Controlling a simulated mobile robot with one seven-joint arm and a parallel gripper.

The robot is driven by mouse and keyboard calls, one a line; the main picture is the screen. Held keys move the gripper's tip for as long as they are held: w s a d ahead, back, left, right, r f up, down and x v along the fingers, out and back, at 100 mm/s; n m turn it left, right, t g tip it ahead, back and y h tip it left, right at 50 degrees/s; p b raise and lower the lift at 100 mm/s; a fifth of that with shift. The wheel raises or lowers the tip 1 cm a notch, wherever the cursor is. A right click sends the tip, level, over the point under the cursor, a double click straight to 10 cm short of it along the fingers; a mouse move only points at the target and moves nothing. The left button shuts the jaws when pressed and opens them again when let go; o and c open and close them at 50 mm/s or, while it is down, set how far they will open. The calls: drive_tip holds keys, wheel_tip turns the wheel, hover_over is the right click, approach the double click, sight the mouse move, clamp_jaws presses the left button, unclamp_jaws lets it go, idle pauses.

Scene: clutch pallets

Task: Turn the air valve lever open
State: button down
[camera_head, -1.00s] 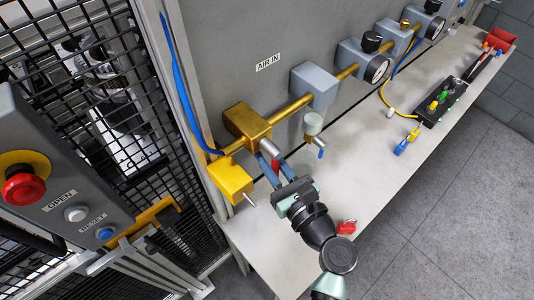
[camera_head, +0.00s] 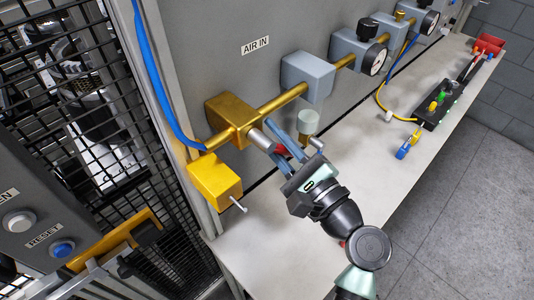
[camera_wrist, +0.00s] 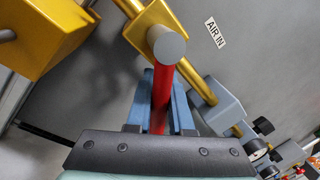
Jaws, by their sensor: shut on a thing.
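The red lever (camera_wrist: 161,92) runs from the round grey spindle end of the brass valve (camera_wrist: 150,20) toward my gripper in the wrist view. My gripper (camera_wrist: 163,76) is shut on the lever, with one blue finger on each side of it. In the head view the brass valve block (camera_head: 228,116) sits on the pipe by the AIR IN label, with a grey spindle (camera_head: 259,139) pointing outward. Only a short red part of the lever (camera_head: 281,149) shows there between the fingers; the rest is hidden.
A yellow block (camera_head: 213,182) with a silver pin hangs left of the valve. Grey regulators and gauges (camera_head: 375,58) line the pipe rightward. A black strip with coloured buttons (camera_head: 440,103) lies on the bench (camera_head: 385,160).

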drive_tip(key=shift+w+d+r+n+g+y+b, duration=0.15)
drive_tip(key=shift+r+n+g+y+b, duration=0.35)
drive_tip(key=shift+n+b, duration=1.2)
drive_tip(key=shift+w+d+r+n+t+y+b, duration=0.15)
drive_tip(key=shift+r+n+y+b, duration=0.15)
drive_tip(key=shift+r+n+b, duration=0.95)
drive_tip(key=shift+w+d+r+n+g+y+b, duration=0.15)
drive_tip(key=shift+r+n+g+y+b, duration=0.2)
drive_tip(key=shift+n+b, duration=1.7)
drive_tip(key=shift+n+p, duration=0.5)
drive_tip(key=shift+n, duration=0.1)
drive_tip(key=c, duration=0.8)
unclamp_jaws()
drive_tip(key=shift+f, duration=0.1)
drive_tip(key=b+v, duration=0.2)
drive_tip(key=v, duration=1.1)
drive_tip(key=shift+b, duration=0.3)
